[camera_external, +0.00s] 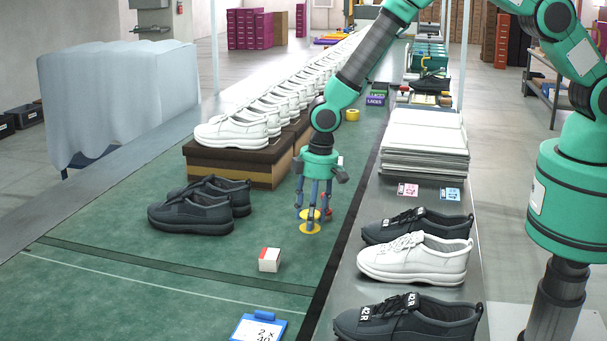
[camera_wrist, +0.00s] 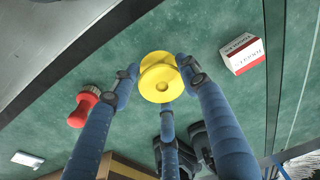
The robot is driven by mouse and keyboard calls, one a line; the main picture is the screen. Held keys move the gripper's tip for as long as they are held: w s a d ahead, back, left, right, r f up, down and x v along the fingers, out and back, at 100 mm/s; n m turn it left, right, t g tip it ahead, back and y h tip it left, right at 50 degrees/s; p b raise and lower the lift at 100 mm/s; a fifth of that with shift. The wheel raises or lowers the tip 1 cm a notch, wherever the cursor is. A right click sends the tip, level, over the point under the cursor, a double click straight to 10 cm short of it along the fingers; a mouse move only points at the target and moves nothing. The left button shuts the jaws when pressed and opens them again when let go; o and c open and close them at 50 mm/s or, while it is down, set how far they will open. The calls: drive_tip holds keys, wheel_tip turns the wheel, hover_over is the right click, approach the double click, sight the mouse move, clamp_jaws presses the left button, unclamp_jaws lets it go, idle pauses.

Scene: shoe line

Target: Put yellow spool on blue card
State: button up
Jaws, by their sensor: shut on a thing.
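The yellow spool (camera_external: 310,228) is upright at the green conveyor mat, between the fingers of my gripper (camera_external: 313,216). In the wrist view the spool (camera_wrist: 155,84) shows its round face, with the blue fingers (camera_wrist: 160,78) closed around its sides. I cannot tell whether its bottom touches the mat or is slightly above it. The blue card (camera_external: 451,194) lies flat on the grey side bench to the right, in front of the white stack, with nothing on it. It is not in the wrist view.
A pink card (camera_external: 408,190) lies left of the blue card. Shoes (camera_external: 415,261) stand nearer on the bench. A red object (camera_wrist: 82,110) is beside the spool. A white-and-red box (camera_external: 269,260), dark shoes (camera_external: 190,214) and a blue clipboard (camera_external: 258,328) are on the mat.

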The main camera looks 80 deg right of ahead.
drive_tip(key=w+a+r+n, duration=0.1)
drive_tip(key=a+r, duration=0.1)
drive_tip(key=a, duration=0.9)
drive_tip(key=w+a+r+n, duration=0.1)
drive_tip(key=a+n, duration=0.1)
drive_tip(key=a, duration=0.9)
wheel_tip(320, 180, up, 3)
drive_tip(key=n+p, duration=0.1)
drive_tip(key=n, duration=0.1)
hover_over(271, 333)
drive_tip(key=shift+s+d+r+y, duration=0.1)
drive_tip(key=shift+s+y, duration=0.05)
drive_tip(key=shift+y, duration=0.15)
drive_tip(key=shift+f, duration=3.1)
drive_tip(key=shift+f, duration=1.9)
drive_tip(key=shift+f, duration=0.15)
drive_tip(key=o, duration=1.2)
drive_tip(key=shift+c, duration=0.2)
